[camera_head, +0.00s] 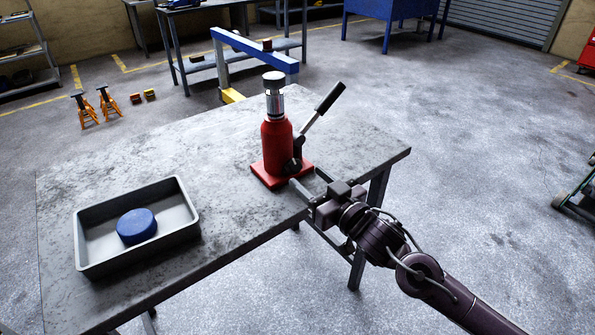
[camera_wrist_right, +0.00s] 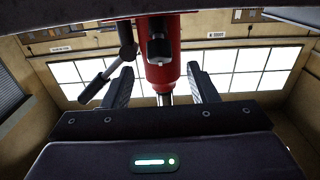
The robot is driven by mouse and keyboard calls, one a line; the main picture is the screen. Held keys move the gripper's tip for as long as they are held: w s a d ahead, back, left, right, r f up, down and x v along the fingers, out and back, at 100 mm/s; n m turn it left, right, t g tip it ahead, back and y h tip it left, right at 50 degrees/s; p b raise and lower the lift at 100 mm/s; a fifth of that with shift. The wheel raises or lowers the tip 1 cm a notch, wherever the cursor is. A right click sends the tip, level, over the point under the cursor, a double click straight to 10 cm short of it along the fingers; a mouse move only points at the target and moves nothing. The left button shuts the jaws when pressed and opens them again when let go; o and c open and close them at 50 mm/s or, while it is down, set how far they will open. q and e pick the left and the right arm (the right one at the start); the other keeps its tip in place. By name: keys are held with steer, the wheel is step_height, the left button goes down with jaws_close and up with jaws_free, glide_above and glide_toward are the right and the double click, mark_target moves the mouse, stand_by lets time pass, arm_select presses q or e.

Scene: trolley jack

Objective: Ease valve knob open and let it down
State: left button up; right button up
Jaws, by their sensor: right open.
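A red bottle jack (camera_head: 277,140) stands upright on the grey table, on a red base plate, with its chrome ram (camera_head: 274,103) and dark top above the body. Its pump handle (camera_head: 323,106) slants up to the right. The dark valve knob (camera_head: 292,166) sits low on the front of the jack; it also shows in the right wrist view (camera_wrist_right: 159,47). My right gripper (camera_head: 308,178) is open at the front of the base, its fingers apart and pointing at the knob. My left gripper is not in view.
A grey tray (camera_head: 85,233) with a blue round piece (camera_head: 137,226) in it sits at the table's left. The table (camera_head: 215,190) is bare between tray and jack. A blue crane arm (camera_head: 252,48) stands behind the table.

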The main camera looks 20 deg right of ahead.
mark_target(298, 169)
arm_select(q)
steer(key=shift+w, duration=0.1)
arm_select(e)
steer(key=shift+x, duration=2.4)
steer(key=shift+f, duration=0.1)
steer(key=shift+c, duration=0.4)
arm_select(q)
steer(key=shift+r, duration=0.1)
arm_select(e)
steer(key=c, duration=0.9)
